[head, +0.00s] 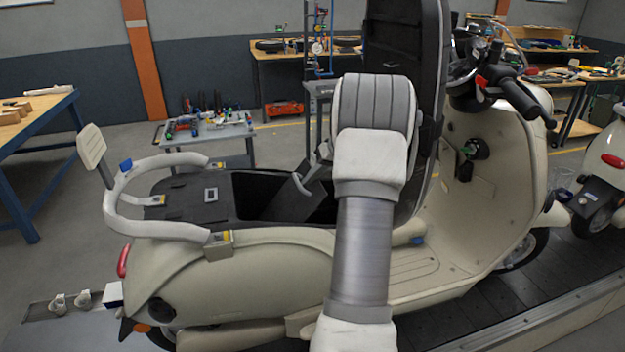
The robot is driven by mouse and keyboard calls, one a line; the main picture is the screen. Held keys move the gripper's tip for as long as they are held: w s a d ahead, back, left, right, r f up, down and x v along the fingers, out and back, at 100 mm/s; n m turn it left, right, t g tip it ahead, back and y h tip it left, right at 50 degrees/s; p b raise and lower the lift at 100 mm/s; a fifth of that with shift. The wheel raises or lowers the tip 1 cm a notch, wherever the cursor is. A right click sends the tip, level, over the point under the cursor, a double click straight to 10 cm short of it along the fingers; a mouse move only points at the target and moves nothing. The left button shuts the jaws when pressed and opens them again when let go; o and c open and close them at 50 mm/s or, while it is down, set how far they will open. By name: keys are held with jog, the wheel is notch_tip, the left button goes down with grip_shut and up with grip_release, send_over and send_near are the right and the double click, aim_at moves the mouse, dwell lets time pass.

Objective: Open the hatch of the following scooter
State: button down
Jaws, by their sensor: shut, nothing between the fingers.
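A cream scooter (270,275) stands on the slat conveyor in the middle of the head view. Its hatch (392,50) is raised, with its dark underside facing left. The dark storage opening (262,190) beneath it is uncovered. My arm reaches up in front of the scooter and hides part of the opening and the hatch. My gripper (304,184) is partly hidden behind the arm's end. It is shut and empty, over the opening and left of the raised hatch. I cannot tell whether it touches anything. Part of another cream scooter (608,145) shows at the right edge; its hatch is not visible.
The dark slat conveyor (455,322) runs under the scooters. A rear rack (150,226) and handlebars (515,95) stick out from the near scooter. A tool cart (205,133) stands behind it, and a blue-legged workbench (38,125) is at left. The floor between them is clear.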

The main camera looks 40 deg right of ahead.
jog(key=shift+w+a+r+n+g+h+p, duration=0.3)
jog(key=shift+w+a+r+g+h, duration=0.55)
jog(key=shift+w+a, duration=1.55)
jog(key=shift+w+a+r+n+g+h+p, duration=0.45)
jog(key=shift+w+a+h, duration=0.6)
jog(key=shift+a, duration=2.7)
jog(key=shift+w+a+r+n+g+h+p, duration=0.15)
jog(key=shift+w+a+r+g+h, duration=0.35)
jog(key=shift+w+a+r+h, duration=1.7)
jog(key=a+f+y, duration=0.1)
jog(key=s+f+y, duration=0.1)
jog(key=shift+s+a+f, duration=0.1)
jog(key=shift+a+f, duration=0.25)
jog(key=shift+f, duration=0.05)
